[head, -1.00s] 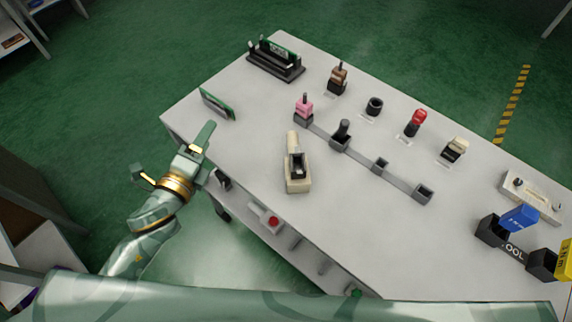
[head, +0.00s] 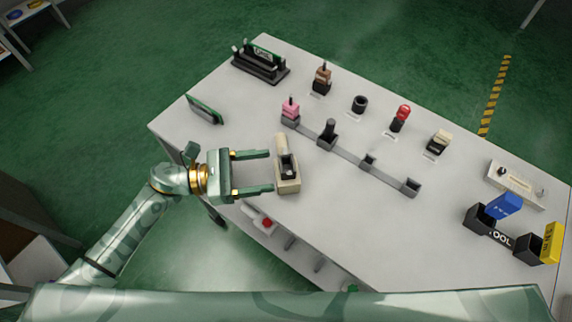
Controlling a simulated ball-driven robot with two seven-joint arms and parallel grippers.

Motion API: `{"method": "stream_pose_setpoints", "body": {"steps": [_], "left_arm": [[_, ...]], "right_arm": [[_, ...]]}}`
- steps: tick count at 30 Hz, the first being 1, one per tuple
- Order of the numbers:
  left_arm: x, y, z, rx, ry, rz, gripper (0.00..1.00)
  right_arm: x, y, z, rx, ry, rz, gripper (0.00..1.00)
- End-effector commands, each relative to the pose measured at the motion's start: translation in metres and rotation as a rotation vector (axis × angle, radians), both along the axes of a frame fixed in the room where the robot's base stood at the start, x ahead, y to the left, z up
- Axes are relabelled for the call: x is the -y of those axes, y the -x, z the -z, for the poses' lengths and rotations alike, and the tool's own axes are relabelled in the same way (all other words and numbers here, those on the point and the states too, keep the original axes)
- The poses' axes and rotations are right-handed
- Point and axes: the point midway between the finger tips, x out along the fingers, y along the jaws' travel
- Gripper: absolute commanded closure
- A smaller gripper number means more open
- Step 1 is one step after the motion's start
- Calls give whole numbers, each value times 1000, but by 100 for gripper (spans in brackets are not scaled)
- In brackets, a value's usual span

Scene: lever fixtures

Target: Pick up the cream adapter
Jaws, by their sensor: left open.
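A cream block-shaped piece (head: 441,136), which looks like the cream adapter, sits on a dark base on the right half of the table. My left gripper (head: 271,171) is at the table's near left edge, with its two fingers apart and pointing right. It is empty and far to the left of that cream piece. Just beyond its fingertips stands a cream fixture (head: 289,181) with an upright arm and a dark socket. I cannot tell whether the fingertips touch it. My right gripper is not in view.
On the table (head: 340,220) are a pink piece (head: 291,109), a black lever (head: 327,133) on a grey rail, a brown piece (head: 322,76), a black ring (head: 360,103) and a red-topped piece (head: 401,117). Blue (head: 505,205) and yellow (head: 552,243) blocks stand at the right.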

Motion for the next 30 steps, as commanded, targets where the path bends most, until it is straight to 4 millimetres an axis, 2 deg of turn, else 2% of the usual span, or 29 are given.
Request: {"method": "stream_pose_setpoints", "body": {"steps": [3,8,16,19,25,26,30], "left_arm": [[18,-3,0,-1,1,-1,35],[30,-5,0,-1,1,-1,35],[72,-11,0,-1,2,-1,35],[78,-12,0,-1,0,-1,35],[79,-13,1,-1,-1,-2,35],[79,-13,1,-1,-1,-2,41],[79,-12,1,-1,-1,-2,80]], "right_arm": [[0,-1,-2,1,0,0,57],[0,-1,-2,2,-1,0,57],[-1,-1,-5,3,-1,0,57],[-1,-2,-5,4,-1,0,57],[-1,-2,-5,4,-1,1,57],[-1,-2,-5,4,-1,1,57],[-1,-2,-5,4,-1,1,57]]}}
